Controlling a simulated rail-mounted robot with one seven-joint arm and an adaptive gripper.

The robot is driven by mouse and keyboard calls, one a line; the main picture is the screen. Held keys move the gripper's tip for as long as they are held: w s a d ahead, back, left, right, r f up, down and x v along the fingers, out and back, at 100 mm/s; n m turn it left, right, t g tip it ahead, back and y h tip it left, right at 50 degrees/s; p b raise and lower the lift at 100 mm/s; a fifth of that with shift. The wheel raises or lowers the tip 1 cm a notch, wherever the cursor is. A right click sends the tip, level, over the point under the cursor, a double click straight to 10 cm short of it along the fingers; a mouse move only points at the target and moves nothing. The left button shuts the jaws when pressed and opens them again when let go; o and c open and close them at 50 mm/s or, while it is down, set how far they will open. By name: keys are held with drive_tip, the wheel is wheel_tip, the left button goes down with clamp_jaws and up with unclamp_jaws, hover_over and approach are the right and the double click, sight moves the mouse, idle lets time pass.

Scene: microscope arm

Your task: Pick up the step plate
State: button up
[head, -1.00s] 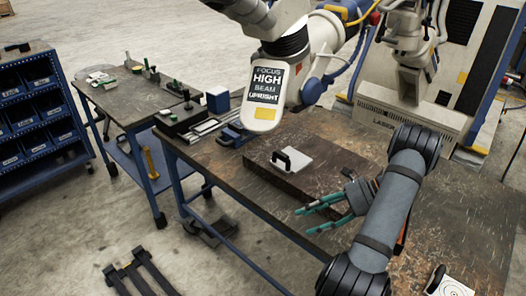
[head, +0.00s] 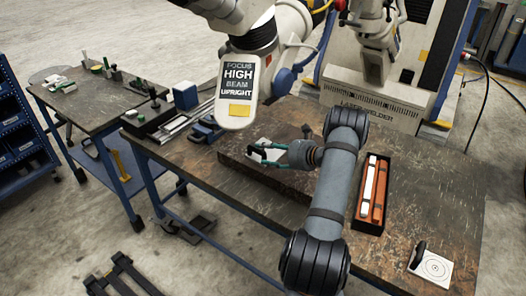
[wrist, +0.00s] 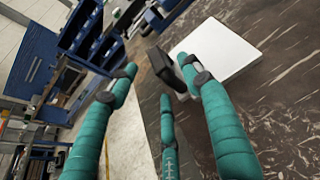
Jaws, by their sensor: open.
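A plain white square plate with a black upright handle, which I take for the step plate (head: 270,155), lies on the raised dark slab (head: 300,183). The plate also shows in the wrist view (wrist: 228,48), with its black handle (wrist: 166,67) at its left edge. My gripper (head: 253,154) has teal fingers and is over the plate in the head view, hiding part of it. In the wrist view my gripper (wrist: 158,72) is open, with its fingertips spread around and near the handle. I cannot tell whether any finger touches it.
A long black case (head: 373,190) with a white and an orange bar lies right of my arm. Another plate with a target mark (head: 434,266) lies at the front right. The white microscope arm (head: 240,80) hangs above the table, behind my gripper.

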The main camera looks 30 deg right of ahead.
sight(262, 151)
drive_tip(key=p+x, duration=0.1)
drive_tip(key=x, duration=0.4)
drive_tip(key=shift+s+f, duration=0.1)
drive_tip(key=shift+c, duration=0.7)
clamp_jaws()
